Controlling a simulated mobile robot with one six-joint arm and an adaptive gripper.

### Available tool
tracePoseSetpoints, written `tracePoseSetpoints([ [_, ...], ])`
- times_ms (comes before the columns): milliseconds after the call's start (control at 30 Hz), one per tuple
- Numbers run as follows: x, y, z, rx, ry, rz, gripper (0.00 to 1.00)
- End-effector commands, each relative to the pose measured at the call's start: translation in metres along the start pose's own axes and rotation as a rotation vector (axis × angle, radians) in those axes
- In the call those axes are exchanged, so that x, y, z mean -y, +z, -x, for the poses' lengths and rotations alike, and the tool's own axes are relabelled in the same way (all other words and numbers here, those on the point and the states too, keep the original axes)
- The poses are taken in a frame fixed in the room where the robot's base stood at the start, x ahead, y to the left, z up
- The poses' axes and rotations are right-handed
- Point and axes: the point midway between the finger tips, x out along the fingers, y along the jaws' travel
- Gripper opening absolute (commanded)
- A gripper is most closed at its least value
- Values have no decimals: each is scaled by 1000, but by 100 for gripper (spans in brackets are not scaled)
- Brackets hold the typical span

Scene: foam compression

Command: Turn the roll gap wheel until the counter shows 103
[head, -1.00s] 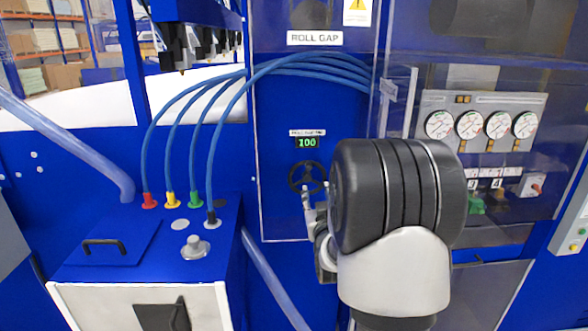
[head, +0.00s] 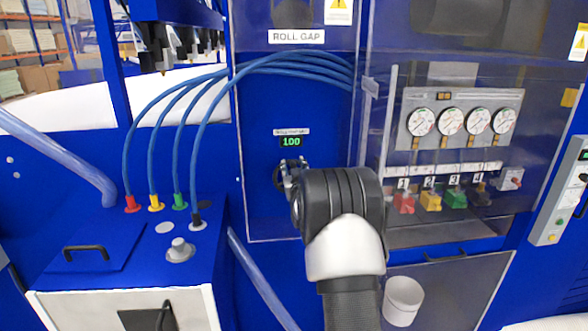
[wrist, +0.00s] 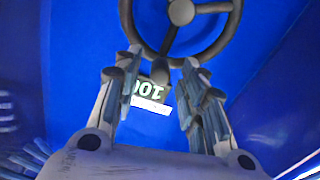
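The roll gap wheel (wrist: 222,45) is a dark handwheel with spokes and a pale hub, on the blue panel. In the head view the wheel (head: 279,176) is mostly hidden behind my gripper (head: 290,178). The green counter (head: 291,142) above it reads 100. In the wrist view the counter (wrist: 146,88) appears upside down between my fingers. My gripper (wrist: 163,72) is open there, its two fingers apart. The fingertips are near the wheel's rim; I cannot tell whether they touch it.
A clear cover with gauges (head: 462,121) and coloured valves stands to the right. Blue hoses (head: 193,110) arch from the cabinet (head: 95,245) at the left into the panel. A white bucket (head: 402,300) is low at the right.

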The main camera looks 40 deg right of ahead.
Motion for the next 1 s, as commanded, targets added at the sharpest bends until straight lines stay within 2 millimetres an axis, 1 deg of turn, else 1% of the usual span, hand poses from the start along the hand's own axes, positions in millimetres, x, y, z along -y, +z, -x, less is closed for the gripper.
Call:
tracePoseSetpoints([
  [133, 0, 0, -4, 0, 0, 0, 38],
  [367, 0, 0, -4, 0, 0, 0, 37],
  [900, 0, 0, -4, 0, 0, 0, 1],
  [1000, 0, 0, -4, 0, 0, 0, 0],
])
